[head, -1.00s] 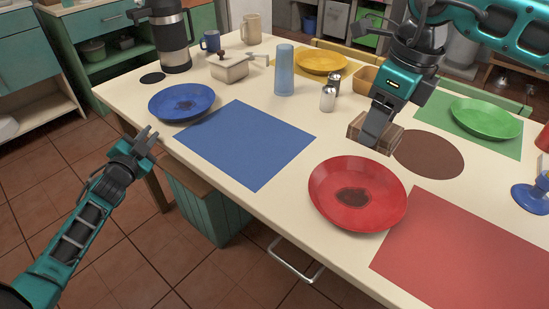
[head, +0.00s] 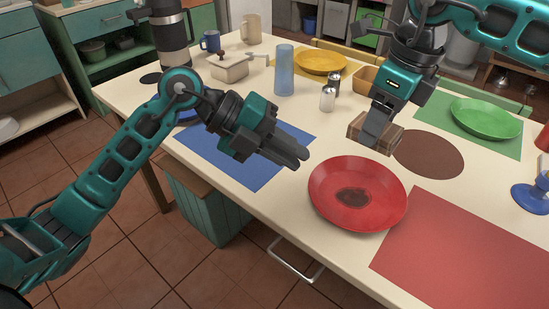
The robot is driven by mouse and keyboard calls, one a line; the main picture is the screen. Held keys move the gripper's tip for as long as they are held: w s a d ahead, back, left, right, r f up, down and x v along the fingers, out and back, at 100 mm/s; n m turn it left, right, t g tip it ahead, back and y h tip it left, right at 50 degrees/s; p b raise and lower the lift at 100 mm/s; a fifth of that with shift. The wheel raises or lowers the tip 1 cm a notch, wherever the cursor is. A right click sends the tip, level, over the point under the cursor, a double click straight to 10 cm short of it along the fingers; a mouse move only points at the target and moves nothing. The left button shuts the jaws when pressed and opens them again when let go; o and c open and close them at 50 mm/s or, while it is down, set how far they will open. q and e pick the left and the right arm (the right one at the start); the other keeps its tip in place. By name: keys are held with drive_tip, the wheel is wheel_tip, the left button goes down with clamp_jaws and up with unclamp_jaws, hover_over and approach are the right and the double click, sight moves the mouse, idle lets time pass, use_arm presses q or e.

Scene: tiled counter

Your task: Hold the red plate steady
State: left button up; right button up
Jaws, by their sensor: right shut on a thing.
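The red plate (head: 330,210) lies on the counter near its front edge, just left of the red mat. A dark brown stain (head: 354,198) marks its middle. My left gripper (head: 301,159) is above the counter, up and left of the red plate and apart from it in the picture. Its fingers are seen nearly edge-on, so their gap is unclear; nothing shows between them. My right gripper (head: 378,130) points down and is shut on a brown wooden-looking block (head: 391,138), behind the red plate and apart from it.
Red mat (head: 470,255) lies right of the plate, blue mat (head: 215,160) to the left. Metal shaker (head: 327,99), blue glass (head: 284,72), yellow plate (head: 323,62) and tan box (head: 366,77) stand behind. Green plate (head: 485,118) and brown round mat (head: 432,155) are at right.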

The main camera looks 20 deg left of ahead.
use_arm(q)
drive_tip(key=s+a+f+y, duration=0.1)
drive_tip(key=a+y, duration=0.1)
drive_tip(key=y, duration=0.2)
approach(308, 207)
drive_tip(key=shift+n, duration=0.3)
drive_tip(key=d+f, duration=0.1)
drive_tip(key=d, duration=0.1)
drive_tip(key=w+d+f, duration=0.1)
drive_tip(key=f, duration=0.1)
drive_tip(key=w+d+f, duration=0.1)
drive_tip(key=d, duration=0.1)
drive_tip(key=shift+w+d+f, duration=0.1)
drive_tip(key=shift+d+f, duration=0.15)
drive_tip(key=shift+d, duration=0.1)
clamp_jaws()
idle(0.6)
